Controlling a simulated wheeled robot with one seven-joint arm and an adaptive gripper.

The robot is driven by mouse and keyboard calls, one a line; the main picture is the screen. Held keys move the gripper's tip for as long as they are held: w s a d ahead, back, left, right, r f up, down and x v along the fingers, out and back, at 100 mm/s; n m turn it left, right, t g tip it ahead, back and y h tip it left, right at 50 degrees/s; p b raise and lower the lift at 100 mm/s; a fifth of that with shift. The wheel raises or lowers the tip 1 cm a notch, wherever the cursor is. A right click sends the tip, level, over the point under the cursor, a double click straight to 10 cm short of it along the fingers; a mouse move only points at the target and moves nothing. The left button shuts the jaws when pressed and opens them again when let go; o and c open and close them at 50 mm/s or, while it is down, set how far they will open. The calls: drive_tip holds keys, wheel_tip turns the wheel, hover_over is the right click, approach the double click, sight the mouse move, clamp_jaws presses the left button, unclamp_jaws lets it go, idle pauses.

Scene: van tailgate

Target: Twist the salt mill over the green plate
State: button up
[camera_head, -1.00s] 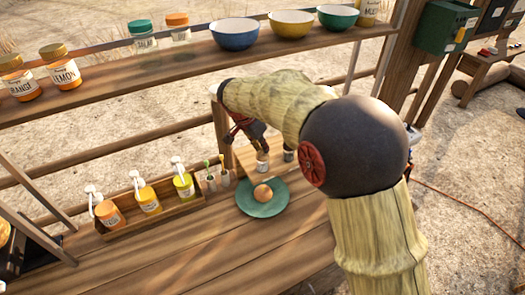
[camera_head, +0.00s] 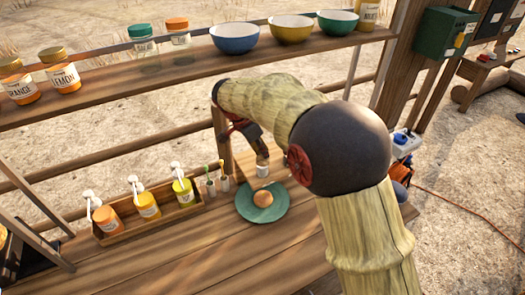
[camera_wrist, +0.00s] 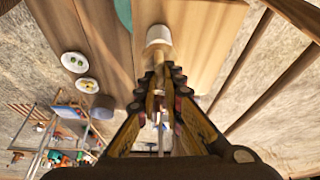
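The salt mill, with a tan body and a white lower end (camera_head: 262,171), is beside the far edge of the green plate (camera_head: 246,211). It also shows straight ahead of the fingers in the wrist view, white end (camera_wrist: 159,36) outward. My gripper (camera_head: 255,146) is at the mill's upper part; in the wrist view its fingers (camera_wrist: 164,75) are closed in around the tan body. Whether the mill touches the board cannot be told. A round orange-brown item (camera_head: 263,198) lies on the plate, whose edge (camera_wrist: 124,12) shows in the wrist view.
A wooden tray (camera_head: 152,223) with several pump bottles stands left of the plate, with two small brush cups (camera_head: 224,183) between. Two white round-topped items (camera_wrist: 74,62) (camera_wrist: 87,86) stand left in the wrist view. A shelf (camera_head: 150,76) with jars and bowls runs behind.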

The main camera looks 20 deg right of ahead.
drive_tip(key=o, duration=0.5)
drive_tip(key=shift+r, duration=0.1)
drive_tip(key=s+a, duration=0.1)
drive_tip(key=a, duration=0.3)
drive_tip(key=s+a, duration=0.1)
drive_tip(key=a, duration=0.3)
drive_tip(key=s+a, duration=0.1)
drive_tip(key=a, duration=0.3)
drive_tip(key=shift+s+r, duration=0.25)
drive_tip(key=shift+r, duration=0.15)
